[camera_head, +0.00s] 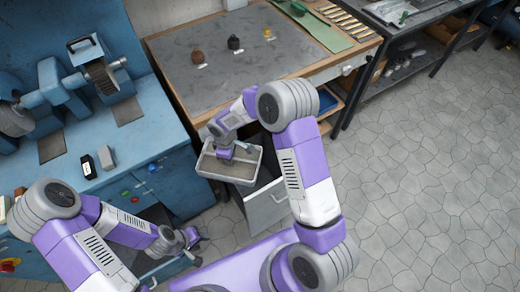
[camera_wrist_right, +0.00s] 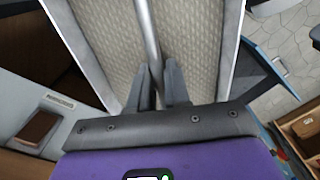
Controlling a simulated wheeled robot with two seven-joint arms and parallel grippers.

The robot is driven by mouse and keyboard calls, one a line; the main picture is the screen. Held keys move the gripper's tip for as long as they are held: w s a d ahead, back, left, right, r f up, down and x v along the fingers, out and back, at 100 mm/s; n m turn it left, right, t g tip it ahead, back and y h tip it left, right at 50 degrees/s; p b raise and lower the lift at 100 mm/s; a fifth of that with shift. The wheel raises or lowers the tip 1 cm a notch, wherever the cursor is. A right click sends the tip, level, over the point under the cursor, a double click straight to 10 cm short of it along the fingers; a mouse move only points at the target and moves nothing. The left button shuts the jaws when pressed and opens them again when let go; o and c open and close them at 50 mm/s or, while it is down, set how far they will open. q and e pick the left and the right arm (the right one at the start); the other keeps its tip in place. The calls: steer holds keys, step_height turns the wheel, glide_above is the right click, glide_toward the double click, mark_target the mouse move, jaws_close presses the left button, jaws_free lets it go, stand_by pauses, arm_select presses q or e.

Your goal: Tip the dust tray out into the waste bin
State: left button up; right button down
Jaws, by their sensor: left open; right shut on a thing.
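The dust tray (camera_head: 207,165), a shallow light-grey tray with a brownish-grey floor, is held up in front of the wooden bench, looking about level. My right gripper (camera_head: 226,152) is over it, shut on its bar-like handle. In the right wrist view the fingers (camera_wrist_right: 160,88) close around the grey handle (camera_wrist_right: 147,30), above the tray's beige, grainy floor (camera_wrist_right: 200,45). I cannot tell loose dust from the floor there. A light-grey open-topped box (camera_head: 267,207), apparently the waste bin, stands below and right of the tray, partly hidden by tray and arm. My left gripper (camera_head: 191,243) is open and empty at lower left.
The blue grinder bench (camera_head: 140,150) stands at left, with a black block (camera_head: 88,167) on it. The grey-topped wooden bench (camera_head: 190,75) behind carries several small labelled pieces. The floor at right is clear.

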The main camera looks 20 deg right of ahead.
mark_target(243, 151)
steer(key=w+d+f+n, duration=0.1)
steer(key=d+f+n, duration=0.1)
steer(key=w+d+f+n, duration=0.1)
steer(key=d+f+n, duration=0.1)
steer(key=n, duration=0.1)
steer(key=w+d+f+n, duration=0.1)
steer(key=d+f+n, duration=0.1)
steer(key=n, duration=0.1)
steer(key=shift+w+d+f+p, duration=0.2)
steer(key=shift+w+f+p, duration=0.1)
steer(key=shift+f+p, duration=0.05)
steer(key=w+d+f+n+t+h+b, duration=0.3)
steer(key=d+f+n+t+h+b, duration=0.3)
steer(key=d+f, duration=0.45)
steer(key=s+a+f+t+h+b, duration=0.1)
steer(key=s+a+t+h+b, duration=0.2)
steer(key=h+b, duration=0.3)
steer(key=s+a+f+n+t+h+b, duration=0.1)
steer(key=s+a+t+h+b, duration=0.2)
steer(key=a+t+h+b, duration=0.1)
steer(key=t+h+b, duration=0.1)
steer(key=h+b, duration=0.1)
steer(key=h, duration=0.1)
steer(key=shift+a+f+t+h, duration=0.15)
steer(key=shift+a+t+h, duration=0.15)
steer(key=shift+t, duration=0.1)
stand_by(0.7)
